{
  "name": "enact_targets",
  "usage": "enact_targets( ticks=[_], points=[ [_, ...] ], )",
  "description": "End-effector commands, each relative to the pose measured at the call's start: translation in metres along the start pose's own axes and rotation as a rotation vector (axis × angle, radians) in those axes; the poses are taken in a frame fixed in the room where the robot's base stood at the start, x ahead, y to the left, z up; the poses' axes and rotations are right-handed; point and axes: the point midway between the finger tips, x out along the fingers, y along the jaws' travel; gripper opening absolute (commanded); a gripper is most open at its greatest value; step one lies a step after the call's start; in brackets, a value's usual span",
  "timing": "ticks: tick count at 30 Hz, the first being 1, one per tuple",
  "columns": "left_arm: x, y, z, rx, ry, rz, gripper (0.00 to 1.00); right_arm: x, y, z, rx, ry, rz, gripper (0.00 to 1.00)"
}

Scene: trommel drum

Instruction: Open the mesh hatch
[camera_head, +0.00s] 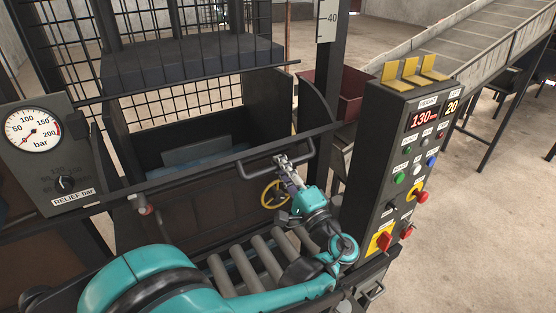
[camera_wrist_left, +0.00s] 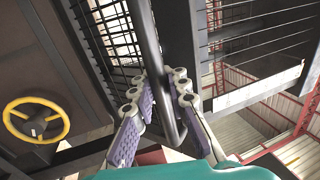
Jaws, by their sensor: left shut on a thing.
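My left gripper (camera_head: 281,160) is at a dark U-shaped handle (camera_head: 252,171) on the front edge of a dark-framed opening in the head view. In the left wrist view the gripper (camera_wrist_left: 160,86) has its two purple-padded fingers on either side of the handle's dark bar (camera_wrist_left: 151,45), shut on it. Black mesh (camera_head: 185,103) shows behind the opening, and black mesh (camera_wrist_left: 112,35) also shows beside the bar in the wrist view. I cannot tell which mesh belongs to the hatch. My right gripper is not in view.
A yellow handwheel (camera_head: 273,194) sits just below the handle, near my wrist. A control panel (camera_head: 393,165) with buttons and red knobs stands close on the right. Rollers (camera_head: 243,268) lie below. A pressure gauge (camera_head: 33,129) is at far left.

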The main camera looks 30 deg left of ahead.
Motion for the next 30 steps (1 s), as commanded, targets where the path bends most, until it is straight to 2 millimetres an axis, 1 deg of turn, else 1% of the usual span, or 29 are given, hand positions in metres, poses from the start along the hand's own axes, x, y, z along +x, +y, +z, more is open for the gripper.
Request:
enact_targets(
  ticks=[14, 15, 16, 17, 26, 29, 30],
  points=[
    [-0.002, 0.001, 0.0, 0.001, -0.001, -0.002, 0.0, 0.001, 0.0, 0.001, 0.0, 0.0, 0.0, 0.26],
    [-0.002, 0.001, 0.0, 0.001, -0.001, -0.002, 0.23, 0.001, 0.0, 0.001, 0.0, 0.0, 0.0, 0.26],
    [-0.002, 0.001, 0.0, 0.001, -0.001, -0.002, 0.31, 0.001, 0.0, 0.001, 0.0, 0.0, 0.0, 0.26],
    [-0.002, 0.001, 0.0, 0.001, -0.001, -0.001, 0.35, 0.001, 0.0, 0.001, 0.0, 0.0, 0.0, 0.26],
    [-0.003, 0.002, 0.0, 0.0, 0.0, -0.001, 0.35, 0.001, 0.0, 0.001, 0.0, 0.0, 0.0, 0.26],
    [-0.01, 0.002, -0.001, -0.001, 0.003, -0.001, 0.35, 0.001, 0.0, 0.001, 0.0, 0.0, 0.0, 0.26],
    [-0.016, 0.002, -0.002, -0.001, 0.004, -0.001, 0.35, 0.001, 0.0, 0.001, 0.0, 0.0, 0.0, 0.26]
  ],
)
